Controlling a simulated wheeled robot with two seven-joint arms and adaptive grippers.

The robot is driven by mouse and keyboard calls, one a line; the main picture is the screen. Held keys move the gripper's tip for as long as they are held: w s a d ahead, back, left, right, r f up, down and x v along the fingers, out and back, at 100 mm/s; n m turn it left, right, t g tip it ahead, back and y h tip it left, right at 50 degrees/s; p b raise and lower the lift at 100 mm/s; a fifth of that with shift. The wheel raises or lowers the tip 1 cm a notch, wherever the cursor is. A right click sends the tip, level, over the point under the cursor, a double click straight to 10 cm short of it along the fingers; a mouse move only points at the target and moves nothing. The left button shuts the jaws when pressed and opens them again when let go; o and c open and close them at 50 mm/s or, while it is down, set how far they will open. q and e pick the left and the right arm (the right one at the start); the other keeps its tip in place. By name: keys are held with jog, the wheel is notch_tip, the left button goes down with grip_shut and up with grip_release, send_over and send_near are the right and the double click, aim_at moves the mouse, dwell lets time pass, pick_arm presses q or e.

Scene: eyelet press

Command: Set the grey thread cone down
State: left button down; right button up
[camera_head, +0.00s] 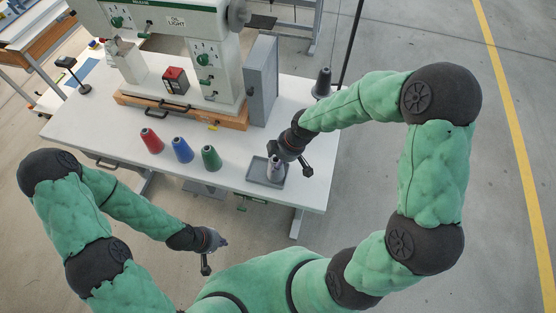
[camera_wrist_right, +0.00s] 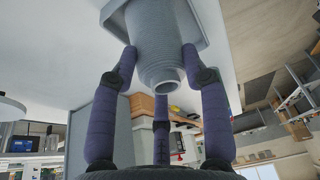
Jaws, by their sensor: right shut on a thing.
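The grey thread cone (camera_head: 275,170) is upright at the small grey tray (camera_head: 262,183) near the table's front right edge. My right gripper (camera_head: 291,158) reaches down to it from the right. In the right wrist view, its dark fingers are shut around the grey cone (camera_wrist_right: 159,50), whose narrow end points toward the camera. The cone's wide base is against or just over the tray (camera_wrist_right: 194,13); I cannot tell if it bears its full weight there. My left gripper (camera_head: 206,263) hangs in front of the table, away from the cones; its jaws are too small to read.
A red cone (camera_head: 152,141), a blue cone (camera_head: 182,150) and a green cone (camera_head: 211,159) stand in a row left of the tray. The eyelet press (camera_head: 205,50) and a grey box (camera_head: 263,80) are behind. A dark grey cone (camera_head: 322,83) stands at the back right.

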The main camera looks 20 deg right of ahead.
jog(key=o, duration=1.2)
jog(key=p+v, duration=0.3)
jog(key=v, duration=0.9)
jog(key=shift+r, duration=0.1)
